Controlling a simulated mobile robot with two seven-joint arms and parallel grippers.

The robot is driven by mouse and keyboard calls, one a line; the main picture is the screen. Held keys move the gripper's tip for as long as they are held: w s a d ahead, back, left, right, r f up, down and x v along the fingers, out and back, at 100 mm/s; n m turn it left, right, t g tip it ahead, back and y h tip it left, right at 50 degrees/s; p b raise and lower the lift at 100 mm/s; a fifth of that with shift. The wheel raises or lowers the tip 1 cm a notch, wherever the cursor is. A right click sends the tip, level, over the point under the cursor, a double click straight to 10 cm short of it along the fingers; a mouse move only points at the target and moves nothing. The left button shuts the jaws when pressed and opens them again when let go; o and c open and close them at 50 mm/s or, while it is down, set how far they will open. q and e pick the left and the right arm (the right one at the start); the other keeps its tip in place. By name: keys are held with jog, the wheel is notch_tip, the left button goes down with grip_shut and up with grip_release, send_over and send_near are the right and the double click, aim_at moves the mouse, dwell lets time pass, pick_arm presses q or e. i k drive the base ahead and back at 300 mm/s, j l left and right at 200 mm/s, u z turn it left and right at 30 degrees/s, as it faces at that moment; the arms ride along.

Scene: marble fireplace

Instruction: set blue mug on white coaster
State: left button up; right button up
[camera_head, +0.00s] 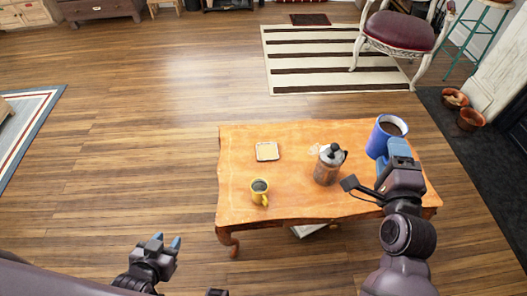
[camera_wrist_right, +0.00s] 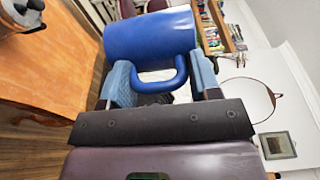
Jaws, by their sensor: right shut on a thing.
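The blue mug (camera_head: 381,139) holds a dark drink and is at the right end of the table in the head view. My right gripper (camera_head: 390,157) is shut on its handle; the mug body (camera_wrist_right: 150,38) and the handle between the blue fingers (camera_wrist_right: 163,85) show in the right wrist view. I cannot tell for sure whether the mug's base touches the table. The white coaster (camera_head: 267,151), a square with a pale rim, lies bare on the table's left part, far left of the mug. My left gripper (camera_head: 167,244) is open and empty, low at the left, off the table.
A small pale item (camera_head: 318,148) lies behind the press. The table's front middle is clear.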

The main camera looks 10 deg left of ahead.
aim_at(265, 154)
jog(key=j+z, duration=0.15)
jog(key=j, duration=0.25)
jog(key=k+j+z, duration=0.1)
jog(key=j, duration=0.35)
jog(key=k+j+z, duration=0.15)
jog(key=j, duration=0.25)
jog(key=j+z, duration=0.1)
jog(key=j, duration=0.3)
jog(key=k+j+z, duration=0.15)
jog(key=j, duration=0.25)
jog(key=j+z, duration=0.25)
jog(key=j, duration=0.45)
jog(key=i+j+z, duration=0.25)
jog(key=j, duration=0.4)
jog(key=j+z, duration=0.2)
jog(key=j, duration=0.45)
jog(key=i+j, duration=0.1)
jog(key=j, duration=0.4)
jog(key=i+j+z, duration=0.1)
jog(key=j, duration=0.4)
